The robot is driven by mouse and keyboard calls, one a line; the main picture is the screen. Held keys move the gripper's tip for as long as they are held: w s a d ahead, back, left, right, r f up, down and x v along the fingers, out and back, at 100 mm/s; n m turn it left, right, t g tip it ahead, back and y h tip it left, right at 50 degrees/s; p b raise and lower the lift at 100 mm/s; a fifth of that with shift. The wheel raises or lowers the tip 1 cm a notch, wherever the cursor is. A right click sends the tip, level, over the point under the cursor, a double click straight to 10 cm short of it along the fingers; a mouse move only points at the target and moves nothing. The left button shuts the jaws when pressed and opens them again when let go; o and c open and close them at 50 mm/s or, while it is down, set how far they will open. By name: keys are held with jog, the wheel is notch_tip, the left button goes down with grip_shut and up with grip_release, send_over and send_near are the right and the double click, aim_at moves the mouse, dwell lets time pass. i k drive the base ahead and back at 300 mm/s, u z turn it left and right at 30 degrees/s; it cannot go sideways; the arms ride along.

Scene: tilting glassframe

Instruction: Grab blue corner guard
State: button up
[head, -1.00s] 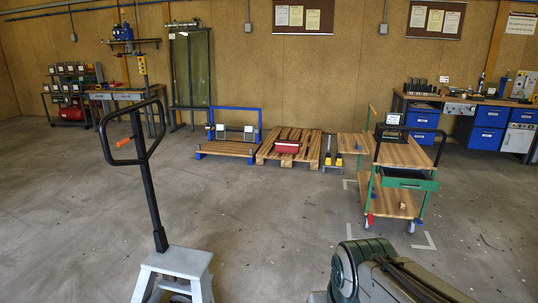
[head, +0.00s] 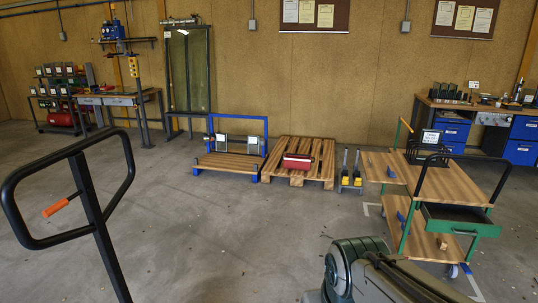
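A small blue piece (head: 391,174) lies on the upper wooden deck of the green-framed cart (head: 483,230). It may be the blue corner guard, but it is too small to make out its shape. Another blue piece (head: 401,217) shows by the cart's lower deck, partly behind the green post. Blue pieces also show at the foot of the blue-framed wooden rack (head: 237,119). My arm shows at the bottom right, but my gripper is out of view.
A pallet-truck handle (head: 92,213) with an orange lever stands close at left. A pallet (head: 325,165) with a red box (head: 297,161) and a small yellow-and-black item (head: 351,177) stand by the back wall. The middle floor is clear.

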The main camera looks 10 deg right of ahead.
aim_at(392, 171)
jog(key=z, duration=0.1)
jog(key=i, duration=1.65)
jog(key=z, duration=0.6)
jog(key=i, duration=1.6)
jog(key=z, duration=0.8)
jog(key=i, duration=1.35)
jog(key=z, duration=0.35)
